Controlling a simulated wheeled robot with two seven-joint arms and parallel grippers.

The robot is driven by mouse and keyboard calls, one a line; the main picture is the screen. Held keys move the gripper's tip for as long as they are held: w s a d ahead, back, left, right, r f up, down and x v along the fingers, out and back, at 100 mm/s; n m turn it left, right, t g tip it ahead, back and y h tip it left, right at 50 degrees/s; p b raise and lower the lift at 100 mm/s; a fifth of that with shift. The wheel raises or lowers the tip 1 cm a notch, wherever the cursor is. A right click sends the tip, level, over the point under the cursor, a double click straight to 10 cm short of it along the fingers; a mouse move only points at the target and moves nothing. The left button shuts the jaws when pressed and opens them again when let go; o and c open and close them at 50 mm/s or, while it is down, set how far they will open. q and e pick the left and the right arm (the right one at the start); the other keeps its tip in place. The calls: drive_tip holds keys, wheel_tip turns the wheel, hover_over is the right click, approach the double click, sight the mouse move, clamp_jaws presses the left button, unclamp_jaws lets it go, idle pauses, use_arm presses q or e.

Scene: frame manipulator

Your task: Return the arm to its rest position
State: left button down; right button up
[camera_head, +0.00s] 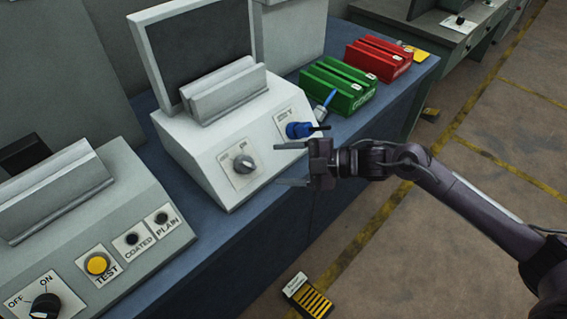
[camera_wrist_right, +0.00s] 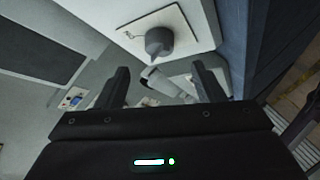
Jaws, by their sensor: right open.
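My right arm comes in from the right in the head view. My right gripper (camera_head: 281,164) is open and empty, its two fingers pointing left at the front of the white machine (camera_head: 215,150). It hovers beside the machine's grey dial (camera_head: 243,163) and just below its blue knob (camera_head: 297,130). In the right wrist view the open fingers (camera_wrist_right: 162,82) spread apart, with a grey dial (camera_wrist_right: 158,42) on a white plate beyond them. A pale lever-like part (camera_wrist_right: 152,76) shows between the fingers; I cannot tell whether it touches. My left gripper is in neither view.
The blue bench (camera_head: 225,225) holds a grey test console (camera_head: 85,215) at left, and green (camera_head: 338,85) and red (camera_head: 378,58) slotted blocks at right. A yellow-striped box (camera_head: 308,297) is on the floor. Open floor (camera_head: 430,250) lies right of the bench.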

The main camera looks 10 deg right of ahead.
sight(251, 170)
drive_tip(key=a+m+t, duration=0.1)
drive_tip(key=a+f+m+t+h, duration=0.1)
drive_tip(key=a+m, duration=0.1)
drive_tip(key=s+a+m+t+h, duration=0.1)
drive_tip(key=shift+a+f+t, duration=0.2)
drive_tip(key=shift+a+t, duration=0.1)
drive_tip(key=shift+a, duration=0.05)
drive_tip(key=m+t+h, duration=0.1)
drive_tip(key=m+h, duration=0.1)
drive_tip(key=shift+s+m, duration=0.15)
drive_tip(key=shift+m, duration=0.25)
drive_tip(key=s+d+f+m+g+h, duration=0.3)
drive_tip(key=s+d+m+h, duration=0.2)
drive_tip(key=s+d+m, duration=0.4)
drive_tip(key=s+d+f+m+g+h, duration=0.3)
drive_tip(key=s+d+m+g+h, duration=0.25)
drive_tip(key=s, duration=0.55)
wheel_tip(251, 170, down, 29)
drive_tip(key=s+d+f, duration=0.2)
drive_tip(key=s+f, duration=0.7)
drive_tip(key=s, duration=0.1)
drive_tip(key=s+d+f, duration=0.2)
drive_tip(key=s+f, duration=0.8)
drive_tip(key=shift+s+d+f, duration=0.2)
